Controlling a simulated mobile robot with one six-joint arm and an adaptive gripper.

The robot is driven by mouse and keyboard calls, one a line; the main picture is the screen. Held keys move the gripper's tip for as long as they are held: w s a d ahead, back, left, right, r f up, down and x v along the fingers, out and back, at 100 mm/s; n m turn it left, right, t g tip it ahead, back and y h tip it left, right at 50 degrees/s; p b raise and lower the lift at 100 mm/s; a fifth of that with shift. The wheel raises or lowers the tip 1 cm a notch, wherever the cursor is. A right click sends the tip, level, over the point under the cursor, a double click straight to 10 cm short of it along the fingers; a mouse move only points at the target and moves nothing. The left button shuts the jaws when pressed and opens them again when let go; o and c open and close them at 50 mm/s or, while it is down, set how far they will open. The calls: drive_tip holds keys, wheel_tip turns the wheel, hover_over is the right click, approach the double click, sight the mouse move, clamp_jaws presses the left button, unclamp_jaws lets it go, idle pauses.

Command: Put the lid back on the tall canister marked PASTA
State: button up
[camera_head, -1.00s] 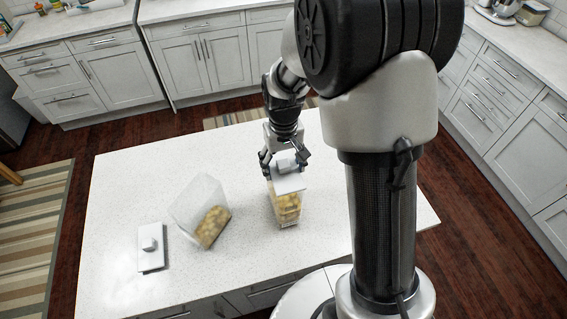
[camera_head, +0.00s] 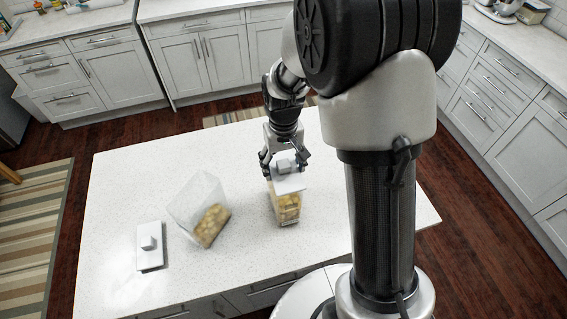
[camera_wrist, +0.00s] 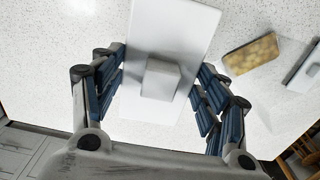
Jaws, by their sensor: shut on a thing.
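My gripper (camera_head: 285,162) is above a clear, tall canister (camera_head: 287,213) with yellowish contents, on the right part of the island. It is shut on a white lid (camera_head: 291,185) by its square knob, with the lid over the canister's top. In the wrist view the lid (camera_wrist: 175,30) and its knob (camera_wrist: 160,78) lie between the blue finger pads (camera_wrist: 158,95). The lid looks turned relative to the canister, and I cannot tell whether it touches the rim. No marking is readable.
A second clear, open container (camera_head: 200,208) with yellowish contents stands left on the white island (camera_head: 120,190). Another white lid with a knob (camera_head: 150,257) lies at far left. The island's back left is clear.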

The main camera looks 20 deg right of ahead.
drive_tip(key=o, duration=1.1)
drive_tip(key=shift+o, duration=1.3)
drive_tip(key=shift+r+p, duration=2.6)
drive_tip(key=shift+r, duration=0.9)
